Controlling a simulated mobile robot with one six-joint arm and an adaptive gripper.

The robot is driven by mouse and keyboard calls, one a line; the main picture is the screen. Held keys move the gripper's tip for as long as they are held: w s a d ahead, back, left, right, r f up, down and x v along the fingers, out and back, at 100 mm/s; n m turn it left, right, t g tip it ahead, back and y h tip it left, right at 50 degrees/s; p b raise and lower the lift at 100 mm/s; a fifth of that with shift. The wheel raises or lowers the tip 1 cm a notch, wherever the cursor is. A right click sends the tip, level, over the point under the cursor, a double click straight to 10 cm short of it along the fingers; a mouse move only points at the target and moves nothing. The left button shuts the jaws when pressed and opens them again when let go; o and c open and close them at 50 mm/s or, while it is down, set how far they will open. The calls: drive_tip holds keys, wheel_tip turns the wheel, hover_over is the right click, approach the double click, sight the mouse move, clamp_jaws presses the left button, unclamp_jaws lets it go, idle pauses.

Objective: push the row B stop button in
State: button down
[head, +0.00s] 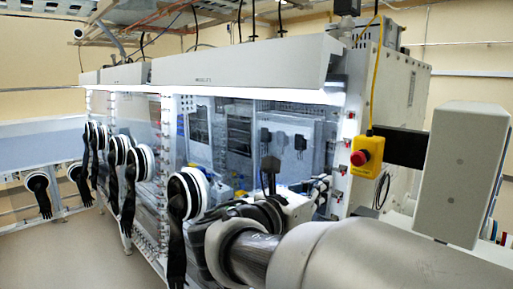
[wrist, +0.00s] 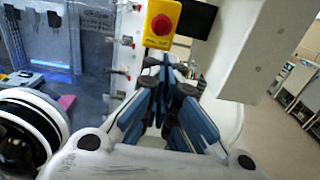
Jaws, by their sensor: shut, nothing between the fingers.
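The stop button is a red knob (head: 361,157) on a yellow box (head: 366,169) that hangs from a yellow cable at the right end of the glovebox front. In the wrist view the red knob (wrist: 161,25) and its yellow box (wrist: 158,42) are at the top centre, beyond my fingertips. My gripper (wrist: 166,68) is shut and empty, its blue finger pads together just below the box in that view. The fingertips look apart from the button, but the exact gap is unclear. In the head view my arm comes from the lower right and its end is before the glovebox, left of and below the button.
The glovebox row (head: 240,75) runs back to the left, with black gloves on white port rings (head: 188,193) sticking out. A port ring (wrist: 30,125) is close at left in the wrist view. A dark screen (head: 405,148) is beside the button. Open floor (head: 70,250) shows at left.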

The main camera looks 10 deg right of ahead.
sight(355, 164)
drive_tip(key=shift+w+a+r, duration=0.1)
drive_tip(key=shift+w+r, duration=0.05)
drive_tip(key=shift+r, duration=0.1)
drive_tip(key=p+x, duration=0.2)
drive_tip(key=x, duration=1)
drive_tip(key=shift+w+d+r+p, duration=0.2)
drive_tip(key=shift+d+p, duration=0.1)
drive_tip(key=shift+w+d+f, duration=0.1)
drive_tip(key=shift+w+d, duration=0.3)
drive_tip(key=shift+d, duration=0.1)
drive_tip(key=shift+x, duration=0.95)
drive_tip(key=shift+a, duration=0.15)
